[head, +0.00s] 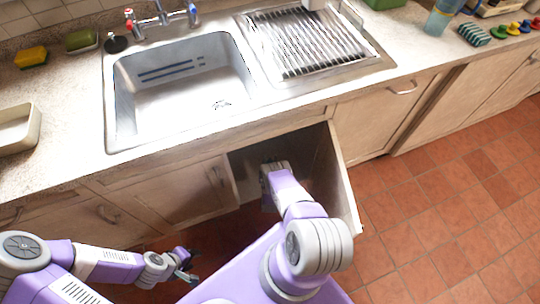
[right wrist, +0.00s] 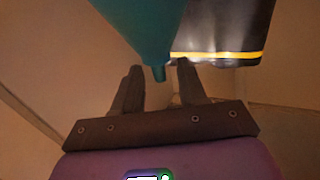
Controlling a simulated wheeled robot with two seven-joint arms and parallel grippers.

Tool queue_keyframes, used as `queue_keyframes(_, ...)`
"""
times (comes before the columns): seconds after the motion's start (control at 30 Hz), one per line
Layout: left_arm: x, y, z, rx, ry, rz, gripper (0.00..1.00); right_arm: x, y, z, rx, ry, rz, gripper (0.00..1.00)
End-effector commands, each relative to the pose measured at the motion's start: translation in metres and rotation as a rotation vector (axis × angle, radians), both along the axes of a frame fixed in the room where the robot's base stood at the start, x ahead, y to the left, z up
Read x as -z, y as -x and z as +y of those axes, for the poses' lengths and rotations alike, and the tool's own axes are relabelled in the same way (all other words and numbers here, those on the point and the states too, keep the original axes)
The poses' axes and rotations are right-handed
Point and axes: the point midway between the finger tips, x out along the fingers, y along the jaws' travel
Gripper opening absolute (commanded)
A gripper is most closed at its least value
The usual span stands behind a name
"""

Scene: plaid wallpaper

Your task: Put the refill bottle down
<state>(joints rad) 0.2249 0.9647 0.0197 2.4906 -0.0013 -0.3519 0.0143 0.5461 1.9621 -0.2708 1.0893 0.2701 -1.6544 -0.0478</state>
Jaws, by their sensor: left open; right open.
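My right gripper (head: 272,164) reaches into the open cabinet (head: 318,165) under the sink. Just beyond the fingertips are a teal funnel-shaped thing (right wrist: 148,32), narrow end down, and a dark thing with a yellow band (right wrist: 230,30). I cannot tell whether either is the refill bottle, or whether the fingers touch them. A blue bottle (head: 440,20) stands on the counter at the upper right. My left gripper (head: 187,264) is open and empty, low in front of the cabinets.
The open cabinet door (head: 342,185) stands to the right of my right arm, another door (head: 220,182) to its left. Above are the sink (head: 185,85) and a drying rack (head: 305,40). A tray (head: 18,128) sits on the left counter. The tiled floor (head: 450,220) at right is clear.

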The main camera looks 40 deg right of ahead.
Motion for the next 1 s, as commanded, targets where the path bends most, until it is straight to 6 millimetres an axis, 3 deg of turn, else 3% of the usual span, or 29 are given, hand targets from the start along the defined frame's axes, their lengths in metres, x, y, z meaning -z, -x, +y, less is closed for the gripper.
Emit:
queue_keyframes(0.2, -0.019, 0.000, 0.000, 0.000, 0.000, -0.001, 0.43, -0.003, 0.038, 0.033, -0.001, -0.003, 0.002, 0.42)
queue_keyframes(0.4, -0.018, 0.000, 0.000, 0.000, 0.000, 0.000, 0.43, 0.000, 0.062, 0.052, 0.000, -0.002, 0.001, 0.42)
queue_keyframes(1.0, -0.017, 0.000, 0.000, 0.000, 0.000, 0.000, 0.43, -0.001, 0.071, 0.059, 0.000, 0.001, -0.002, 0.42)
